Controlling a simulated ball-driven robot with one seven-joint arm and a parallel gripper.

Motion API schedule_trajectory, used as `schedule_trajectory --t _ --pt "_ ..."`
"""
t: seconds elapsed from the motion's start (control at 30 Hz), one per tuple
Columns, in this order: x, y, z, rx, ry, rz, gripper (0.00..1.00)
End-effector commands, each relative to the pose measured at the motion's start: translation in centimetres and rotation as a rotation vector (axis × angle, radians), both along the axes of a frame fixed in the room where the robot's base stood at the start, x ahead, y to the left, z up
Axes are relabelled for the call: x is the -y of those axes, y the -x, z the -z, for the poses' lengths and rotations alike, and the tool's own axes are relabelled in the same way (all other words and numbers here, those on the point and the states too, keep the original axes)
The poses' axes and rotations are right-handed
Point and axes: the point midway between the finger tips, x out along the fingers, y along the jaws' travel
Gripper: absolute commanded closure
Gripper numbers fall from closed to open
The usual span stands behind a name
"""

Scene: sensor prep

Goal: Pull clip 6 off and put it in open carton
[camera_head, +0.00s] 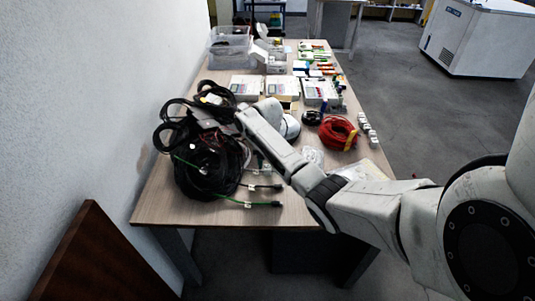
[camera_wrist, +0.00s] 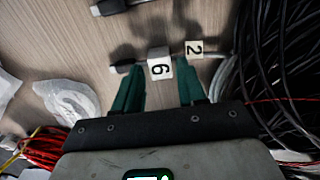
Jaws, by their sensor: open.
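Clip 6 (camera_wrist: 160,66) is a small white block marked 6, sitting on a thin cable with a dark plug end. My gripper (camera_wrist: 158,74) is open in the wrist view, its two green fingers on either side of clip 6. I cannot tell whether they touch it. A pale tag marked 2 (camera_wrist: 194,48) lies just right of the clip, near the right fingertip. In the head view my arm reaches over the cable bundle, and the clip cannot be made out. I cannot tell for certain which box is the open carton.
A black cable bundle (camera_head: 208,165) covers the table's near left; cables also show in the wrist view (camera_wrist: 285,70). A red cable coil (camera_head: 337,133) lies right. Pale boxes (camera_head: 283,86) stand mid-table, clear bins (camera_head: 229,45) at the back. The near right table corner holds plastic bags.

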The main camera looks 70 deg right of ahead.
Motion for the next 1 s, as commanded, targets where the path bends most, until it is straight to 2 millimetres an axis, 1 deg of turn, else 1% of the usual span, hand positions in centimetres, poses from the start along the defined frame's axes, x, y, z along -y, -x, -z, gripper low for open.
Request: schedule_trajectory --t 0.03,0.13,0.47,0.8,0.87,0.9,0.93,1.0 --pt "0.00 0.01 0.46 0.000 0.000 0.000 0.60" --pt "-0.01 0.02 0.97 0.000 0.000 0.000 0.60" --pt "-0.02 -0.02 1.17 0.001 0.001 0.000 0.61" --pt "-0.03 -0.02 1.15 0.001 0.000 -0.001 0.93" --pt "-0.03 -0.02 1.15 0.001 0.001 -0.001 0.99" --pt "-0.03 -0.02 1.15 0.001 0.000 -0.001 1.00" --pt "-0.03 -0.02 1.15 0.001 0.000 -0.001 0.77" --pt "-0.03 -0.02 1.15 0.001 0.001 -0.001 0.83"
